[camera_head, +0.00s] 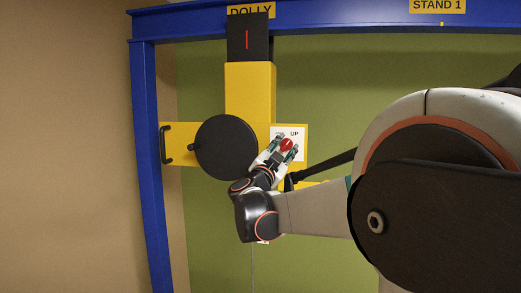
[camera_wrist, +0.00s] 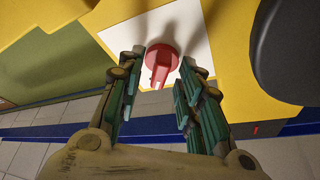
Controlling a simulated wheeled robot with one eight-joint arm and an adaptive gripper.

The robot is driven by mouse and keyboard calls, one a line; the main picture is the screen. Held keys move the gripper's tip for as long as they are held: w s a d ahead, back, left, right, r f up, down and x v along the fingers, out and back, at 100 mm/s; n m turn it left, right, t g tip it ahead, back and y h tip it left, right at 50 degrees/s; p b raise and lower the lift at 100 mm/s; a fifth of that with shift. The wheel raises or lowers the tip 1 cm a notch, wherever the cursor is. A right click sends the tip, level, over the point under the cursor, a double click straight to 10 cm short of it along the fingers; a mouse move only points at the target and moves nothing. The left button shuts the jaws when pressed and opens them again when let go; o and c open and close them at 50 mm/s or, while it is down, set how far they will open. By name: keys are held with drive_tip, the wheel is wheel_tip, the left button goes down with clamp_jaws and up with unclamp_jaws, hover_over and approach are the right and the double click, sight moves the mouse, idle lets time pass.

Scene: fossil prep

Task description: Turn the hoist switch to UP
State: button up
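The hoist switch is a red knob (camera_head: 287,144) on a white plate (camera_head: 301,153) marked "UP" at its upper right. In the wrist view the red knob (camera_wrist: 162,62) has a raised grip pointing down in the picture, toward my palm. My gripper (camera_head: 281,150) is at the plate, also seen in the wrist view (camera_wrist: 160,68). Its green-padded fingers are spread, one on each side of the knob, with small gaps showing. The fingertips hide parts of the plate, including any other label; I cannot tell whether they touch it.
A dark box with a red mark (camera_head: 247,38) is above.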

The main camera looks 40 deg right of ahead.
drive_tip(key=v, duration=1.2)
drive_tip(key=shift+s, duration=0.1)
drive_tip(key=w+a+f+n+t+y+b, duration=0.2)
drive_tip(key=a+f+n+t+y+b, duration=0.6)
drive_tip(key=a+f+n+y+b, duration=1.1)
drive_tip(key=s+a+f+g+y+b, duration=0.1)
drive_tip(key=s+a+f+g+b, duration=0.2)
drive_tip(key=f, duration=0.8)
drive_tip(key=s+a+f+g+y+b, duration=0.1)
drive_tip(key=s+a+f+g, duration=0.1)
drive_tip(key=s+a+f, duration=0.65)
drive_tip(key=s+d+f+g+h+b, duration=0.1)
drive_tip(key=s+d+f+g+b, duration=0.1)
drive_tip(key=f, duration=0.6)
drive_tip(key=s+d+f+n+g+b, duration=0.1)
drive_tip(key=s+d+f+g+b, duration=0.1)
drive_tip(key=s+f, duration=0.4)
wheel_tip(320, 180, down, 3)
drive_tip(key=shift+s+d+g+h+b, duration=0.2)
drive_tip(key=shift+s+g+h+b, duration=0.15)
drive_tip(key=shift+g, duration=0.55)
